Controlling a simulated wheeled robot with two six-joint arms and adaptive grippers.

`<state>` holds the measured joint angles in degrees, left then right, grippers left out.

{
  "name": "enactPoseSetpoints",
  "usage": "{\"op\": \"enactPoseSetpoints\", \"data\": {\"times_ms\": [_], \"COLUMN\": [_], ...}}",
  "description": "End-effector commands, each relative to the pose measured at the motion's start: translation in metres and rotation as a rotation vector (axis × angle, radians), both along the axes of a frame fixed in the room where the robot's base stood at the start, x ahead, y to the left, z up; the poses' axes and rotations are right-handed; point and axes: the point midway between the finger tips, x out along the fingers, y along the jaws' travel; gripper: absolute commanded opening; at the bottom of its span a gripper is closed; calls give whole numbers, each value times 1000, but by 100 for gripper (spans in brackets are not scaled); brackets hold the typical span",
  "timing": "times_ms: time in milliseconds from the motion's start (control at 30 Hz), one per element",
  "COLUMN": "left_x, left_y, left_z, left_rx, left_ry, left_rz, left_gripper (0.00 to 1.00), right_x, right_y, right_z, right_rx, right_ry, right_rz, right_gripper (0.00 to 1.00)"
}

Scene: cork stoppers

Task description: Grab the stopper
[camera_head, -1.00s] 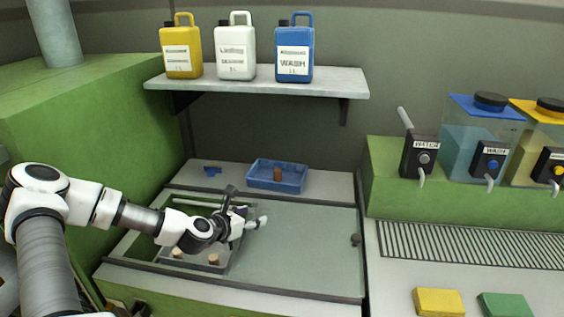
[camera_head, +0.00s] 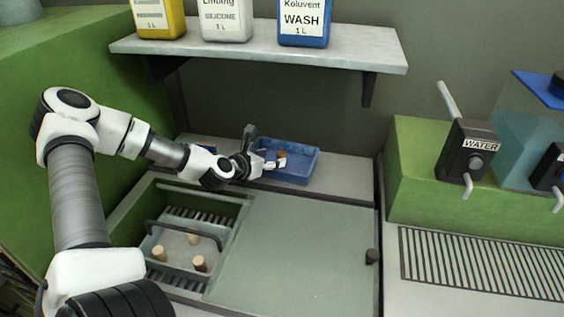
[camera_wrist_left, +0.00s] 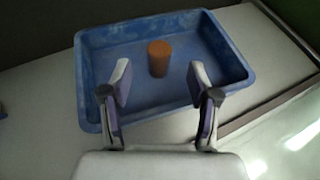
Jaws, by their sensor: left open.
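A brown cork stopper (camera_wrist_left: 158,58) stands upright in a blue tray (camera_wrist_left: 98,52) in the left wrist view. In the head view the stopper (camera_head: 282,154) shows partly, close to the fingers, inside the blue tray (camera_head: 305,172) at the back of the counter. My left gripper (camera_head: 277,163) reaches to the tray's left side. In the left wrist view its two fingers (camera_wrist_left: 158,88) are apart and empty, with the stopper just beyond the gap between their tips. Several paler stoppers (camera_head: 199,263) stand in a sunken basket at the left. The right gripper is not in view.
The basket has a dark handle (camera_head: 183,228) and sits in an opening beside a clear sliding glass panel (camera_head: 295,245) with a dark knob (camera_head: 372,256). A shelf (camera_head: 260,50) with bottles hangs above the tray. A water dispenser (camera_head: 470,150) stands at the right.

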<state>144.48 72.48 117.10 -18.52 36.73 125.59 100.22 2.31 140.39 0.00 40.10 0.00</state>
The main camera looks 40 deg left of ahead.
Motion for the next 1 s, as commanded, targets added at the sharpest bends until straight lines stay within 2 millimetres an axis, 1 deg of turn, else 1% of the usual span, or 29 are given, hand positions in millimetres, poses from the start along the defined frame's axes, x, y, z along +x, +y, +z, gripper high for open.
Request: {"op": "enactPoseSetpoints", "data": {"times_ms": [33,167,233,433,533,700,733,800,867,1000], "left_x": [3,12,21,48,52,52,52,52,52,52], "left_y": [0,1,1,4,5,5,5,5,5,5], "left_z": [-6,-9,-14,-23,-23,-22,-22,-22,-22,-22], "left_rx": [3,5,8,5,1,-2,-2,-2,-2,-2], "left_ry": [1,1,3,2,0,0,0,0,0,0], "left_rz": [-2,-2,-6,-3,-3,-1,-1,-1,-1,-1], "left_gripper": [61,61,61,61,61,61,50,33,19,17], "right_x": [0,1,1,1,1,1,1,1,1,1], "right_y": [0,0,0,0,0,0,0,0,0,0], "right_z": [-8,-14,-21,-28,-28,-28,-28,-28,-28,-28], "right_rx": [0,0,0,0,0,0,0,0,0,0], "right_ry": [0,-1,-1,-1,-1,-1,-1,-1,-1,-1], "right_rz": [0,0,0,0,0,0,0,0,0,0], "right_gripper": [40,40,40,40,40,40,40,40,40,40]}}
